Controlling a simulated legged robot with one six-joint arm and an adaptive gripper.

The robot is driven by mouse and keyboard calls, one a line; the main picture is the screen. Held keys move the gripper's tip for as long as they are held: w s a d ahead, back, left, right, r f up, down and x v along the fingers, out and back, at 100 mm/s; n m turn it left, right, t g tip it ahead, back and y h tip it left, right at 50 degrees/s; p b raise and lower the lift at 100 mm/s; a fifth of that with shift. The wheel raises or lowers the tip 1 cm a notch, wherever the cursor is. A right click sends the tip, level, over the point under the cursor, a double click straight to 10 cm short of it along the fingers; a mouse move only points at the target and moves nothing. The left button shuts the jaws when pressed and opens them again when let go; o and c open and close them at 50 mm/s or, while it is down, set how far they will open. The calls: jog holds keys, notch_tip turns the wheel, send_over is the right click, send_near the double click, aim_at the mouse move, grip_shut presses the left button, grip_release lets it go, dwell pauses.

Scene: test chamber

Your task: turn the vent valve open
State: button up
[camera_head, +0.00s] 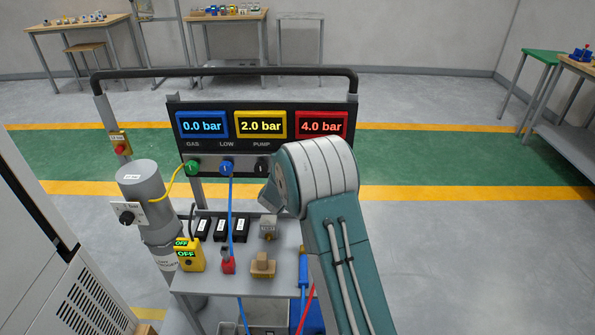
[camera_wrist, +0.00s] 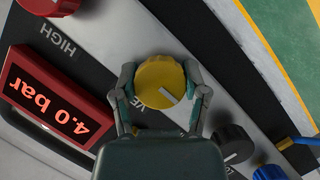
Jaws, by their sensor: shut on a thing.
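The vent valve is a round yellow knob (camera_wrist: 158,78) with a white pointer line. It sits on the panel in the middle of the wrist view, beside a partly covered label that begins "VE". The pointer line slants toward the lower right of that view. My gripper (camera_wrist: 161,84) has one finger on each side of the knob and is shut on it. In the head view my arm covers the right part of the panel (camera_head: 226,152), so the knob and my gripper are hidden there.
The panel displays read 0.0 bar (camera_head: 202,125), 2.0 bar (camera_head: 260,125) and 4.0 bar (camera_head: 321,125). In the wrist view a black knob (camera_wrist: 232,143) and a blue knob (camera_wrist: 269,173) sit close by. A grey cylinder (camera_head: 141,183) stands left of the cart.

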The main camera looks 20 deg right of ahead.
jog(key=shift+w+a+r, duration=0.1)
jog(key=shift+a, duration=0.1)
jog(key=o, duration=1.1)
jog(key=shift+o, duration=0.2)
jog(key=v, duration=1.2)
jog(key=shift+a, duration=0.1)
